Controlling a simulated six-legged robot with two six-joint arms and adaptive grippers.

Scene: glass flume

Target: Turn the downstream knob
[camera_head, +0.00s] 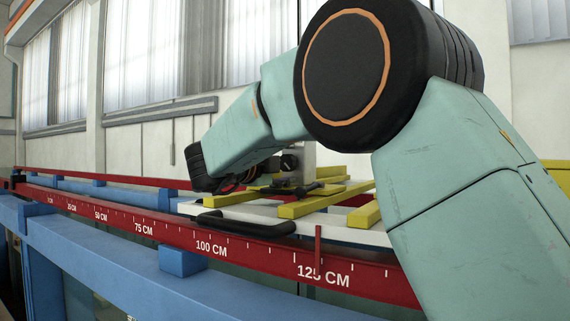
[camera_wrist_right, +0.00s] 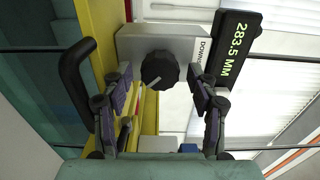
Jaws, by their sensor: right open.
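The downstream knob is a round black knob with a pale pointer line (camera_wrist_right: 158,70), on the face of a light grey box (camera_wrist_right: 135,42) lettered "DOWN…", the rest of the word hidden. In the head view the knob (camera_head: 289,162) shows small and dark, just right of my right wrist. My right gripper (camera_wrist_right: 161,86) is open, its two fingers to the left and right of the knob with visible gaps; I see no contact. In the head view my right gripper (camera_head: 245,178) is partly hidden behind its wrist and is dark against the carriage. My left gripper is out of view.
A black display reading "283.5 MM" (camera_wrist_right: 238,48) is beside the box. A black handle (camera_head: 245,224) sticks out from the white carriage plate (camera_head: 345,228) with yellow bars (camera_head: 313,201). A red scale rail (camera_head: 180,238) runs along the blue flume frame (camera_head: 120,262).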

